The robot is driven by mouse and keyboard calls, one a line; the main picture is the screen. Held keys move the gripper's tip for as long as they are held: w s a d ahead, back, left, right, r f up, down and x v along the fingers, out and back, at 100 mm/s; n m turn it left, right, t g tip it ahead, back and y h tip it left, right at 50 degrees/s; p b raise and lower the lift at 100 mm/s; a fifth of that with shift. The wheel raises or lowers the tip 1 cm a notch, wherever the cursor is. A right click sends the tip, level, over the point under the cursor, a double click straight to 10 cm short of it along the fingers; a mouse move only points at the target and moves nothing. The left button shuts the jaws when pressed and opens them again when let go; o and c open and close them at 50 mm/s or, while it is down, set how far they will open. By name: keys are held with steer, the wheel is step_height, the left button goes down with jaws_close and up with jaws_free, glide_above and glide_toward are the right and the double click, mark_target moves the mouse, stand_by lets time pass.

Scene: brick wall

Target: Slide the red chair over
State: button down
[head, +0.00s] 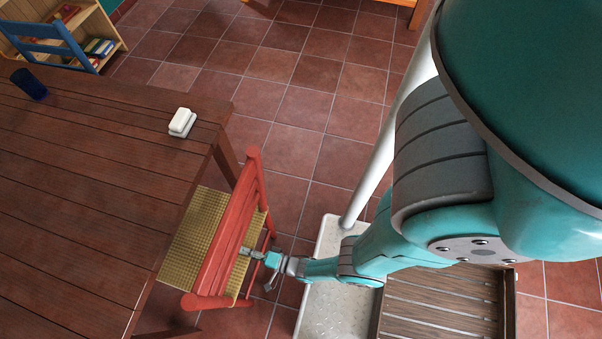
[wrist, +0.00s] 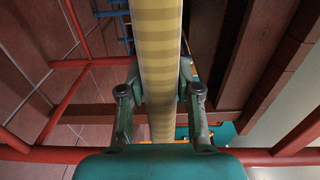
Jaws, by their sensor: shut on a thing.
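The red chair (head: 228,240) stands at the right edge of the wooden table, its slatted back towards me. Its yellow woven seat (head: 196,228) reaches to the table's edge and partly under it. My gripper (head: 247,253) is at the chair's back, low between the back posts. In the wrist view, my gripper (wrist: 160,88) has one finger on each side of the striped seat (wrist: 159,40), seen edge-on, and is shut on it. Red legs and rails (wrist: 68,95) show on the left there. The fingertips are partly hidden by the seat.
The brown table (head: 95,185) fills the left, with a white block (head: 182,122) and a dark blue cup (head: 29,84) on it. A blue chair (head: 48,42) and shelf (head: 85,22) stand at the back left. Tiled floor (head: 290,110) lies clear behind the chair.

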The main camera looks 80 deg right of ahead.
steer(key=shift+s, duration=0.2)
steer(key=c, duration=0.7)
jaws_free()
steer(key=shift+s, duration=0.1)
